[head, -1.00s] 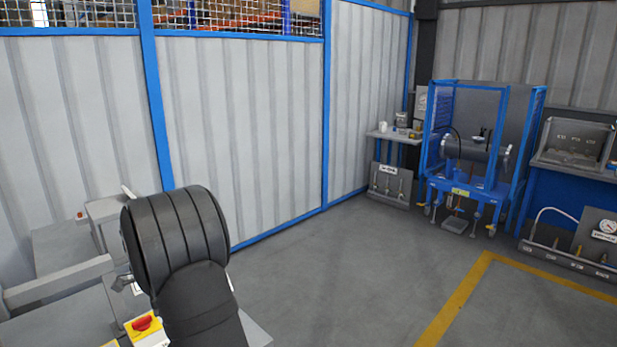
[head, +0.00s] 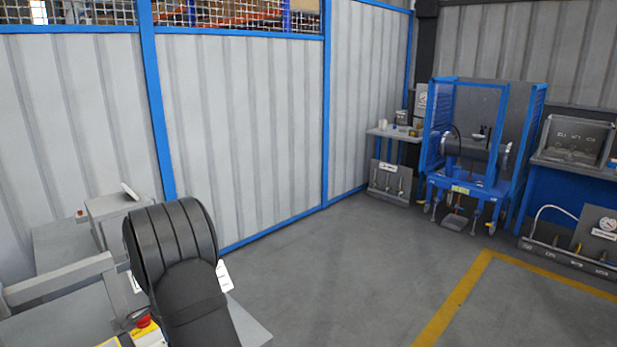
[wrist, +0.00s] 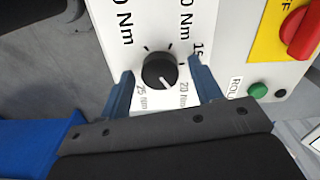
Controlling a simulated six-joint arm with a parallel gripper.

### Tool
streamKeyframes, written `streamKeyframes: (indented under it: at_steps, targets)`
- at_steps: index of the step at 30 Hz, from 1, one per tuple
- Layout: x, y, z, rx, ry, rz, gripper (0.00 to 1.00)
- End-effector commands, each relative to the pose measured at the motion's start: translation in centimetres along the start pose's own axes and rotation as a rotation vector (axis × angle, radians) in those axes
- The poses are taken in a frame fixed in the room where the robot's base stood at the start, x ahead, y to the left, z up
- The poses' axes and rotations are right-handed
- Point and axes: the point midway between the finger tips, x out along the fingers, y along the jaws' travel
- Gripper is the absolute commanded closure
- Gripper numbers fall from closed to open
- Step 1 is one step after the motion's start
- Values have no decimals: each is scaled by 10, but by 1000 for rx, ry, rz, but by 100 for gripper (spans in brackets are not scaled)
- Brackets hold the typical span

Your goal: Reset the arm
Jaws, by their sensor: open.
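My gripper (wrist: 162,92) shows in the wrist view with its two blue fingers apart. A black round knob (wrist: 160,71) on a white panel (wrist: 215,70) shows between the fingertips. I cannot tell whether the fingers touch the panel. Nothing is held between them. Printed torque labels stand around the knob. In the head view my dark arm covers the lower left, and the gripper itself is hidden there.
The panel also carries a red switch on yellow (wrist: 300,30) and a green button (wrist: 258,90). A grey bench (head: 60,315) lies beside my arm. A blue-framed rig (head: 470,150) stands far right. The floor between (head: 340,250) is clear.

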Motion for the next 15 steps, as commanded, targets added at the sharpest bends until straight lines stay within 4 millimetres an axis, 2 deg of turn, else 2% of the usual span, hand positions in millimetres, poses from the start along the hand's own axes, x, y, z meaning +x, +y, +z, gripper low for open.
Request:
streamKeyframes:
  at_steps: [15]
  targets:
    - [0, 0, 0, -426, 0, 0, 41]
